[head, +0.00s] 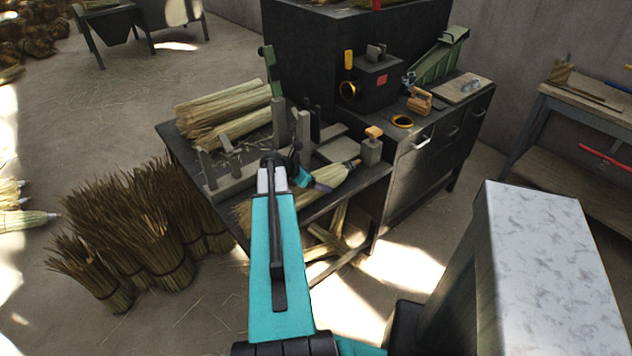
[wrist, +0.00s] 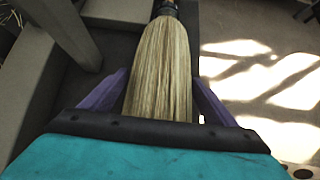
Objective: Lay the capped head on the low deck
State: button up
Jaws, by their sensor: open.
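The capped head (head: 334,174) is a pale straw bundle with a dark cap at its narrow end. It lies on the dark low deck (head: 312,200) at the front of the bench. In the wrist view the straw (wrist: 165,65) runs up the middle, with its cap at the top edge. My gripper (head: 312,183) is over the straw, its purple fingers open, one on each side in the wrist view (wrist: 160,98). I cannot tell whether they touch the straw. My arm hides part of the deck, and the gripper body hides the straw's lower end.
Grey upright posts (head: 281,128) and a straw pile (head: 222,118) stand left of the head. A wooden-topped block (head: 371,148) is close to its right. Straw bundles (head: 135,225) stand on the floor at left. A pale speckled block (head: 555,255) is at right.

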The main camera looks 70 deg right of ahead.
jog(key=b+v, duration=0.1)
jog(key=v, duration=1.1)
jog(key=shift+s+r, duration=0.1)
jog(key=shift+r, duration=0.05)
jog(key=shift+r, duration=0.1)
dwell(0.5)
